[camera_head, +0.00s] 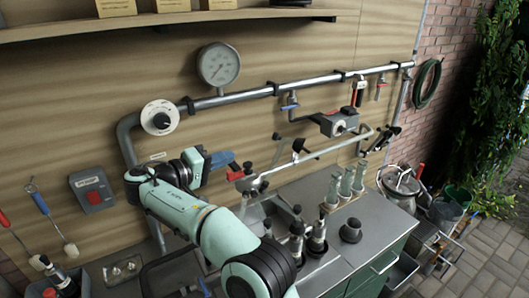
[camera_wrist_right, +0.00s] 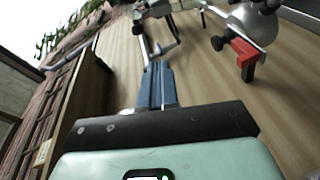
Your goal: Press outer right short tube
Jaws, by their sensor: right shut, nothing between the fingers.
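Three short pale grey-green tubes stand in a row on the metal counter, and the rightmost tube (camera_head: 360,176) is the likely outer right one. The middle tube (camera_head: 346,183) and the left tube (camera_head: 332,190) are beside it. My right gripper (camera_head: 224,159) is in front of the wooden wall, to the left of the tubes and well apart from them. Its blue fingers are together and empty, and they also show in the right wrist view (camera_wrist_right: 158,85). I cannot make out the tubes in the wrist view. My left gripper is not in view.
A pipe (camera_head: 270,91) with a gauge (camera_head: 218,64) and a white dial (camera_head: 160,117) runs along the wall. Dark-topped fittings (camera_head: 317,235) and a black knob (camera_head: 351,231) stand in front of the tubes.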

